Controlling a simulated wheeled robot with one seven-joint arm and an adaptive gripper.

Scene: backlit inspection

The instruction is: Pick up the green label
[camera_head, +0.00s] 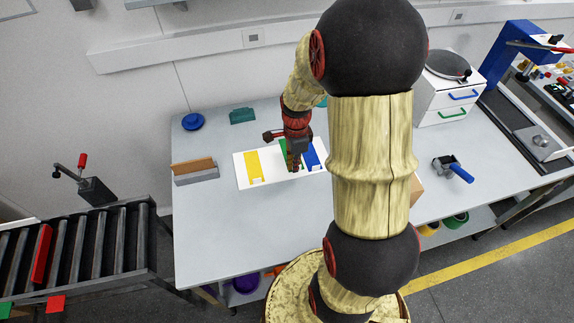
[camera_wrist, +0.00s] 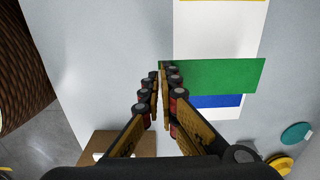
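The green label (camera_wrist: 215,77) is a flat green sheet. In the wrist view its left end is at the fingertips of my gripper (camera_wrist: 166,75), which are close together on it. It spans the panel's width and covers part of the blue label (camera_wrist: 215,101), so it appears raised above the white panel. In the head view the green label (camera_head: 284,148) shows as a strip beside my gripper (camera_head: 294,168), which partly hides it. The white panel (camera_head: 242,176) lies on the table, with a yellow label (camera_head: 254,165) left and the blue label (camera_head: 311,155) right.
On the grey table (camera_head: 240,225) are a blue round object (camera_head: 193,121), a teal block (camera_head: 242,116) and a holder with a brown board (camera_head: 193,165). A brown box (camera_wrist: 120,146) stands near the gripper. The front left of the table is clear.

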